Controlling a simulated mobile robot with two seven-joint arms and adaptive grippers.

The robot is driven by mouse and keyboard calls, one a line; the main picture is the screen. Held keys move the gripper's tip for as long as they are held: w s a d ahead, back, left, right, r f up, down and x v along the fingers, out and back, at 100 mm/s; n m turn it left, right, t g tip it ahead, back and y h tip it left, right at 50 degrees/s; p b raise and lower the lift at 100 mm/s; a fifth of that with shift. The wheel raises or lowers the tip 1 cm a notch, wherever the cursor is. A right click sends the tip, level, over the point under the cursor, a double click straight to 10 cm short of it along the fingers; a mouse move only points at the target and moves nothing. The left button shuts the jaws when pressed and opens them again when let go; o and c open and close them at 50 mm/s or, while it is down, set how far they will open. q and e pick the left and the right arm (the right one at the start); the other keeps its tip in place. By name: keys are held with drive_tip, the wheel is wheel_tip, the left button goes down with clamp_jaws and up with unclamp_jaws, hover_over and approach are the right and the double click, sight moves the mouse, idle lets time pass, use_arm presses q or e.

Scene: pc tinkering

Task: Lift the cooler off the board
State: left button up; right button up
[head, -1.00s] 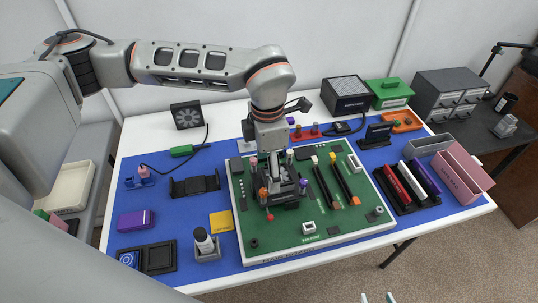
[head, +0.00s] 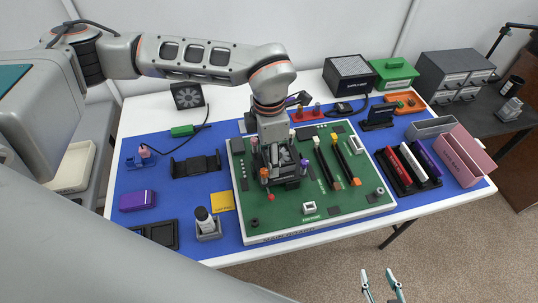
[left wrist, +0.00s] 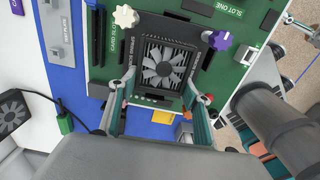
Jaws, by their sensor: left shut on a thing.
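The cooler (head: 288,181), a dark square block with a grey fan, is at the left-middle of the green board (head: 322,215). It shows large in the left wrist view (left wrist: 158,66). My left gripper (head: 279,163) reaches down over it from above. Its two teal-lined fingers (left wrist: 157,90) stand on either side of the cooler's near part, shut on it. I cannot tell whether the cooler's underside touches the board. Coloured knobs, among them a white one (left wrist: 125,17) and a purple one (left wrist: 219,40), are near its corners. My right gripper (head: 381,286) is open and empty, low in front of the table.
Black slots with yellow and orange ends (head: 338,160) lie right of the cooler. A black bracket (head: 196,165), a bottle in a holder (head: 206,222) and a yellow note (head: 222,201) are left of the board. A pink box (head: 464,157) stands at the right.

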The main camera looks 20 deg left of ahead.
use_arm(q)
drive_tip(key=shift+r+p, duration=0.55)
drive_tip(key=shift+r, duration=0.25)
drive_tip(key=shift+r+p, duration=0.9)
drive_tip(key=shift+r, duration=0.45)
